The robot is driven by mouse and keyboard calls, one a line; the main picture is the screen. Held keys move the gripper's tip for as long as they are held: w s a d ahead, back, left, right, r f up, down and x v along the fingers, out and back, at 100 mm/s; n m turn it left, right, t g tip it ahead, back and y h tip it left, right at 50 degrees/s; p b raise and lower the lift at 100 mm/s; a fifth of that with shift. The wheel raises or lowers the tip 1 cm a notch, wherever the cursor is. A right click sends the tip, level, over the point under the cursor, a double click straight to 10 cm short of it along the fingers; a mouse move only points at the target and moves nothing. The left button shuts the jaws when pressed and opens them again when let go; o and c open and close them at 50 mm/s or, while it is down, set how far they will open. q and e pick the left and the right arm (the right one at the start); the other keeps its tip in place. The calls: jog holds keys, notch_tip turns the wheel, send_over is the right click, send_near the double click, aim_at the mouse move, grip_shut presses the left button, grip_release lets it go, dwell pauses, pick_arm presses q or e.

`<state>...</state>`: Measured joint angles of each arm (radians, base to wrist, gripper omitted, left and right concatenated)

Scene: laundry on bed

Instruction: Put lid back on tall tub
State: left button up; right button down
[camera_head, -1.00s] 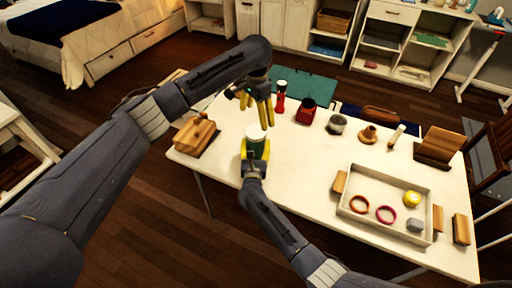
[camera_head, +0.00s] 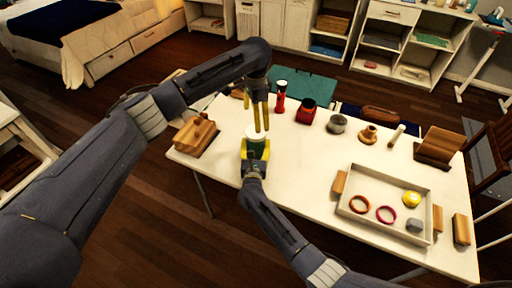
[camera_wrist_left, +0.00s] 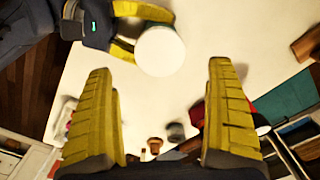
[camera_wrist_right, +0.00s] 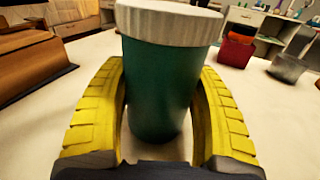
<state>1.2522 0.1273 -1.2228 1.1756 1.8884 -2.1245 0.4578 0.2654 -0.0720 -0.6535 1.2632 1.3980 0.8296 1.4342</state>
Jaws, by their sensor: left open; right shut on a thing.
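The tall tub (camera_head: 257,146) is a dark green cylinder standing upright near the table's front edge. My right gripper (camera_head: 256,150) is shut around its sides, with one yellow finger on each side in the right wrist view. The white lid (camera_wrist_right: 170,22) is on top of the green tub (camera_wrist_right: 160,85) and looks level; whether it is fully seated I cannot tell. My left gripper (camera_head: 261,129) is open and empty above the tub, fingers pointing down. In the left wrist view, the round lid top (camera_wrist_left: 160,50) lies between and beyond its fingertips (camera_wrist_left: 160,68), apart from them.
A wooden box (camera_head: 196,134) is at the table's left. A red bottle (camera_head: 280,97), red container (camera_head: 306,111) and grey jar (camera_head: 337,123) stand behind. A white tray (camera_head: 352,171) with rings is at the right. The middle of the table (camera_head: 305,155) is clear.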

pick_arm(q)
jog(key=shift+f, duration=3.8)
jog(key=shift+c, duration=0.6)
jog(key=c, duration=1.2)
jog(key=shift+m, duration=0.9)
jog(key=o, duration=1.3)
jog(key=shift+r, duration=2.25)
jog(key=shift+r, duration=0.1)
